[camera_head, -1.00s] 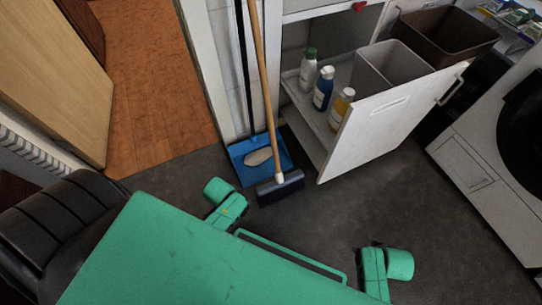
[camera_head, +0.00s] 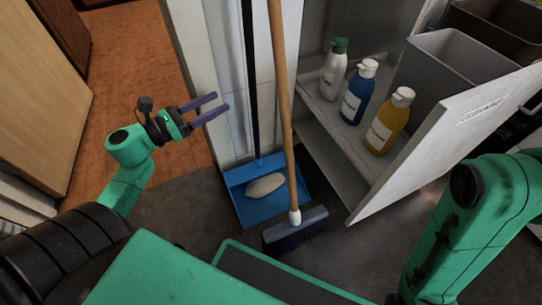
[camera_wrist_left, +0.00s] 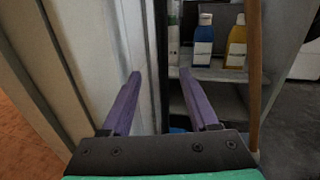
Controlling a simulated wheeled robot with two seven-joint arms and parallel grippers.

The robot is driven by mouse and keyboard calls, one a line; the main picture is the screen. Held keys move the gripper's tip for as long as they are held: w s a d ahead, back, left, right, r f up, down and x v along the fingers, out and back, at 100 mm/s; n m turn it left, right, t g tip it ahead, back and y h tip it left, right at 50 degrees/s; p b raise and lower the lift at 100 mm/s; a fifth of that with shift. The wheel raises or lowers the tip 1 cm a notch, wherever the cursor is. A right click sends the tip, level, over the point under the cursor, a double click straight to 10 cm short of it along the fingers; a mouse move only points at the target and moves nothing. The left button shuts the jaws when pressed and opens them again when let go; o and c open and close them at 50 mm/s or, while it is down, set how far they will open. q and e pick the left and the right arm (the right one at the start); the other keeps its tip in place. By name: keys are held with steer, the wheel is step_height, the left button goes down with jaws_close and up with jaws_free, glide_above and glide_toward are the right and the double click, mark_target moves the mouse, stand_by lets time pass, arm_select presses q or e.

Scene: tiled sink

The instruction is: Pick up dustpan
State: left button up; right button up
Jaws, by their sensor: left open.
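The blue dustpan (camera_head: 240,206) lies on the dark floor against the white wall panel, with a pale oval thing in its pan. Its long dark handle (camera_head: 250,80) stands upright. My left gripper (camera_head: 222,102) is open and empty, to the left of the handle, with its purple fingers pointing toward it and apart from it. In the left wrist view, a dark upright strip, seemingly the handle (camera_wrist_left: 161,60), shows between the open fingers (camera_wrist_left: 164,76). My right arm comes in at the right, but its gripper is out of view.
A broom (camera_head: 282,105) with a wooden handle stands just right of the dustpan, its head on the floor. A wooden door stands left.

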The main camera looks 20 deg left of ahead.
arm_select(q)
steer(key=x, duration=1.4)
steer(key=shift+d+m, duration=0.35)
steer(key=shift+m, duration=0.05)
steer(key=shift+r, duration=0.15)
jaws_close()
steer(key=shift+w, duration=0.1)
